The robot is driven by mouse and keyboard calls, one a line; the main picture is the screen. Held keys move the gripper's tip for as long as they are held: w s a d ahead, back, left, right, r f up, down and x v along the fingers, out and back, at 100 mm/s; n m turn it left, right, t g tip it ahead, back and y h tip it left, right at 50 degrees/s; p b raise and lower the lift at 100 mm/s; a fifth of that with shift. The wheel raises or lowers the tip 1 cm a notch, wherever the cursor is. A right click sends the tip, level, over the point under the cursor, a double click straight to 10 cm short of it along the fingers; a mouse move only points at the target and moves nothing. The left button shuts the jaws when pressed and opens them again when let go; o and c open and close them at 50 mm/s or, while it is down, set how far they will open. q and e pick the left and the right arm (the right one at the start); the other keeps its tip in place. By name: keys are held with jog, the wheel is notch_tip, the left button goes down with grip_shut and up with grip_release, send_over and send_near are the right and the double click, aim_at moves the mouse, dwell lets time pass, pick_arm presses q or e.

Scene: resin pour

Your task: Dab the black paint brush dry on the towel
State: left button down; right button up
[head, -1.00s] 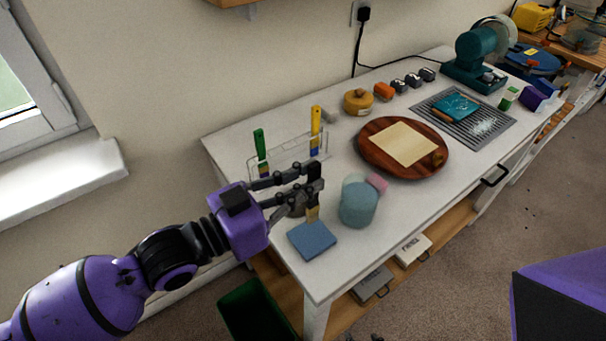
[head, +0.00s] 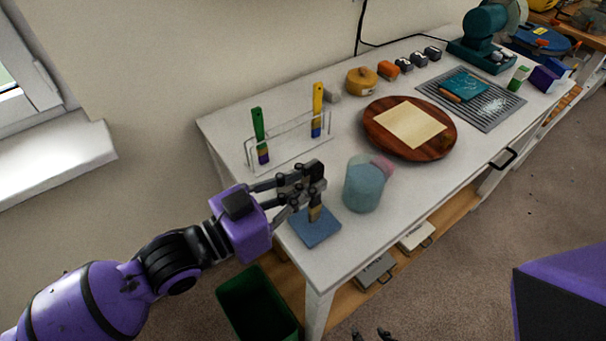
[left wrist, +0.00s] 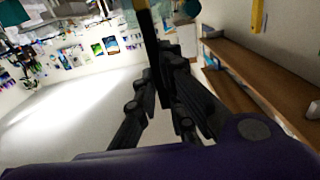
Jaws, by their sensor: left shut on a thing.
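My left gripper (head: 312,174) is shut on the black paint brush (head: 315,211) at the near end of the white table. The brush is roughly upright with its tan bristles down. The bristle end overlaps the blue folded towel (head: 316,232) and looks at or very near its surface; contact is hard to tell. The fingers hide most of the dark handle. In the left wrist view, part of the brush (left wrist: 143,6) shows between the dark fingers; the towel is not visible there. Dark tips at the bottom edge of the head view may be my right gripper (head: 371,335).
A blue-grey cup (head: 363,188) stands close right of the gripper, with a pink item behind it. A clear rack (head: 288,146) holds green and yellow brushes behind the gripper. A round wooden board (head: 443,148) lies farther right. A green bin (head: 257,306) stands below the table.

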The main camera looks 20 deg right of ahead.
pick_arm(q)
jog(key=shift+f, duration=0.55)
pick_arm(e)
jog(key=shift+s+f, duration=0.45)
jog(key=shift+f, duration=0.05)
pick_arm(q)
jog(key=shift+f, duration=0.2)
pick_arm(e)
jog(key=shift+w+r, duration=0.1)
jog(key=shift+r, duration=0.05)
dwell(1.0)
